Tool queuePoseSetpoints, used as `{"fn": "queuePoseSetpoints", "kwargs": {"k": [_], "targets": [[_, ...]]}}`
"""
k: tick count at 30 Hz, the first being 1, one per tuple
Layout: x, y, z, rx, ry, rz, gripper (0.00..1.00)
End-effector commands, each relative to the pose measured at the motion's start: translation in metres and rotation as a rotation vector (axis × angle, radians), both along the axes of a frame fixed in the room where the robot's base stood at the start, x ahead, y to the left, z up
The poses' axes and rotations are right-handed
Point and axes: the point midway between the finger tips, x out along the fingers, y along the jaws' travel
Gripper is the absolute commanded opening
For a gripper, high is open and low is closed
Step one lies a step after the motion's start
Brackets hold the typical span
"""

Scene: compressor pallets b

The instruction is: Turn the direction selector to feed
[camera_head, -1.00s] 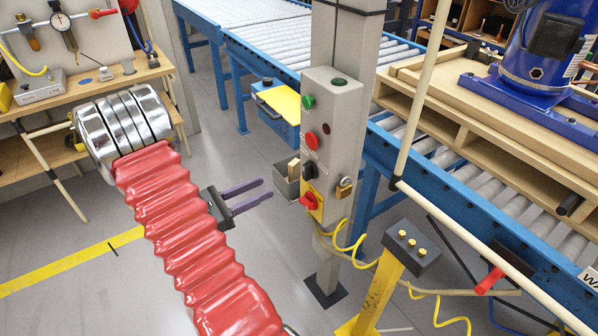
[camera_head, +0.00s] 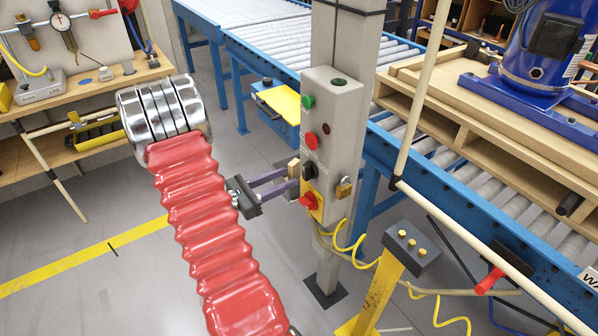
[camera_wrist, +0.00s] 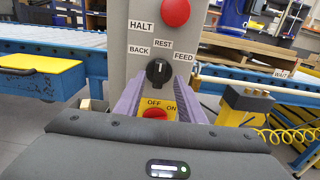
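The direction selector (camera_wrist: 159,72) is a black knob on the grey control box, with BACK to its left, REST above and FEED to its right. A pale mark on the knob points up, toward REST. In the head view the selector (camera_head: 310,171) sits below the red button. My gripper (camera_wrist: 161,86) is open, its two purple fingers reaching toward the box on either side of the knob in the wrist view. Nothing is between the fingers that I can see held; whether they touch the box or knob I cannot tell. In the head view my gripper (camera_head: 284,182) is just left of the box.
A red OFF/ON switch (camera_head: 309,202) on a yellow plate is just below the selector. A red HALT button (camera_head: 312,139) and a green button (camera_head: 308,102) are above. A brass padlock (camera_head: 344,188) hangs on the box side. A roller conveyor (camera_head: 420,155) runs behind.

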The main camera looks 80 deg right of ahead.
Motion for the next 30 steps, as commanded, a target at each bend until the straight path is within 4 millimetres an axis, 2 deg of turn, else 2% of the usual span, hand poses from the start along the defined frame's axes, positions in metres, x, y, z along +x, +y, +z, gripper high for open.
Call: {"fn": "queuePoseSetpoints", "kwargs": {"k": [6,13,25,30], "targets": [[-0.021,-0.022,0.0,0.0,0.0,-0.003,0.36],[-0.036,-0.04,0.0,0.0,0.0,-0.002,0.36],[-0.039,-0.044,0.0,0.0,0.0,0.001,0.36],[-0.039,-0.044,0.0,0.0,0.0,0.001,0.24]]}}
